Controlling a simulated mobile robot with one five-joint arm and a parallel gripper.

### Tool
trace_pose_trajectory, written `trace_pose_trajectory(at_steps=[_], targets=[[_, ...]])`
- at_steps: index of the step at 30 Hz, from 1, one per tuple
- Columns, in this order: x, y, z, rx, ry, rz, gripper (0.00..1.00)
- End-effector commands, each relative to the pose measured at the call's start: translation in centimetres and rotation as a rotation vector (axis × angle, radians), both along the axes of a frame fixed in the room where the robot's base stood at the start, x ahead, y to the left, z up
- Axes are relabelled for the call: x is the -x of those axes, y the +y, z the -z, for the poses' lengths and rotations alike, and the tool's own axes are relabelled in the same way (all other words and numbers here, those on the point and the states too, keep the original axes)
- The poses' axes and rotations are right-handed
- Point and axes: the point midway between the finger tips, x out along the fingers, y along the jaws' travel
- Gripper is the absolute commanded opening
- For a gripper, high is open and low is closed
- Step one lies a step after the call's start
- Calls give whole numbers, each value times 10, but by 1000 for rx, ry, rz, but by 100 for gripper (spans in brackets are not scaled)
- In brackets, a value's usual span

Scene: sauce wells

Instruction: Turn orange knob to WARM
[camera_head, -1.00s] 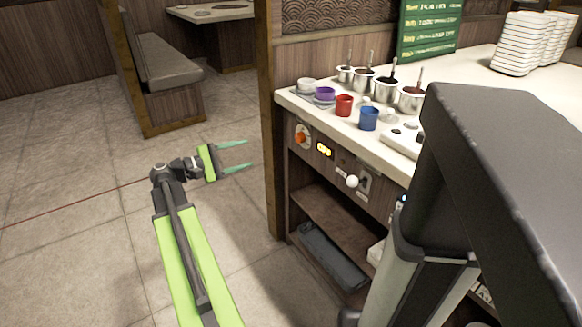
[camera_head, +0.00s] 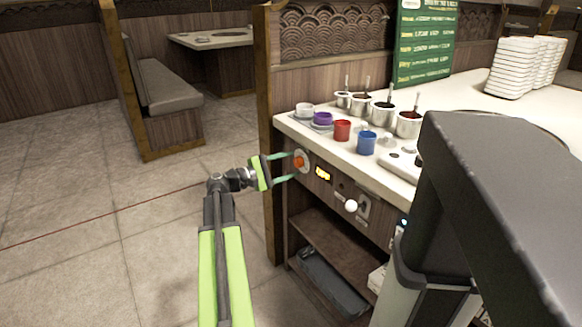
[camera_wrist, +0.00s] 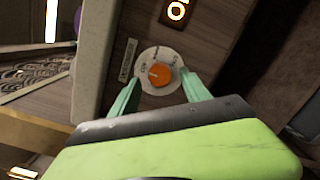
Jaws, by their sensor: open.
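The orange knob (camera_head: 300,162) sits on a pale round dial on the counter's front panel. In the wrist view the orange knob (camera_wrist: 159,75) shows with a light pointer line toward its left side and small dial marks too small to read. My gripper (camera_head: 287,167) is open, with its green fingers reaching toward the panel on either side of the knob. In the wrist view my gripper (camera_wrist: 160,95) has one fingertip to the left and one to the right of the knob, at the dial's edges. I cannot tell whether the fingers touch the dial.
A lit display (camera_head: 322,174) is right of the knob, and a white ball-ended lever (camera_head: 351,206) is farther right. Cups and sauce pots stand on the counter (camera_head: 300,127) above. A wooden post (camera_head: 268,100) rises just left of the panel. The floor left is clear.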

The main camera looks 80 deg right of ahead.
Motion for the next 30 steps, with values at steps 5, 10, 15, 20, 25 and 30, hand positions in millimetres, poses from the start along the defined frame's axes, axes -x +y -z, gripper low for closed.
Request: trace_pose_trajectory(at_steps=[5,10,15,20,25,30], targets=[[11,-9,0,0,0,0,55],[12,-9,0,0,0,-1,55],[11,-9,0,0,0,-1,45],[11,-9,0,0,0,-2,24],[11,-9,0,-1,-1,-2,1],[10,-2,1,1,-4,-1,0]])
